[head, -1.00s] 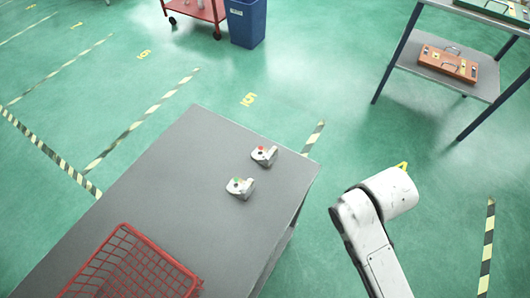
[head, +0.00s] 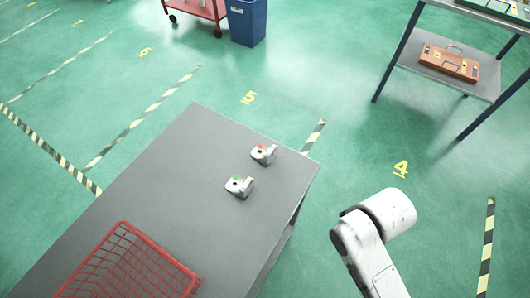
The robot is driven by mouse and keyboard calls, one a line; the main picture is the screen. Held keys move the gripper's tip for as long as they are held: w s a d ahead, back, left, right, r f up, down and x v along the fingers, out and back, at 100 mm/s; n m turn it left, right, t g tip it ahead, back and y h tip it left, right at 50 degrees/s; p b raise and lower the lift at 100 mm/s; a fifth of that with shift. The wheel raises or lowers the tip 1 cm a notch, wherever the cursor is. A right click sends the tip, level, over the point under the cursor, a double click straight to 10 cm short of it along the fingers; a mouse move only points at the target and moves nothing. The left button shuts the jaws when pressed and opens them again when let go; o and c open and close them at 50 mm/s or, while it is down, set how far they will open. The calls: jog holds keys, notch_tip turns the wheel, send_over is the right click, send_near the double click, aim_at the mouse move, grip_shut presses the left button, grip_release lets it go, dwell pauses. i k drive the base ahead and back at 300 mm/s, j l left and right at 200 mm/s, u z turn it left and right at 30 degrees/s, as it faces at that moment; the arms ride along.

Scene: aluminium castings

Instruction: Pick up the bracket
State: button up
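Two small grey-white castings lie on the grey table (head: 190,185) in the head view. The farther casting (head: 265,155) has a red spot on top and sits near the table's far right corner. The nearer casting (head: 240,188) has a green spot and lies a little closer and to the left. I cannot tell from their shape which one is the bracket. My white arm shows at the lower right, beside the table and apart from both castings. My gripper is outside the picture.
A red wire basket (head: 128,268) sits at the table's near left. A shelf rack with an orange case (head: 450,62) stands at the upper right. A blue bin (head: 246,22) and a red cart (head: 196,8) stand beyond.

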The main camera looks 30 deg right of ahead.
aim_at(267, 156)
jog(key=j+z, duration=0.2)
jog(key=j, duration=0.25)
jog(key=k+j+z, duration=0.2)
jog(key=j, duration=0.2)
jog(key=k+j+z, duration=0.2)
jog(key=j, duration=0.25)
jog(key=j+z, duration=0.2)
jog(key=j, duration=0.2)
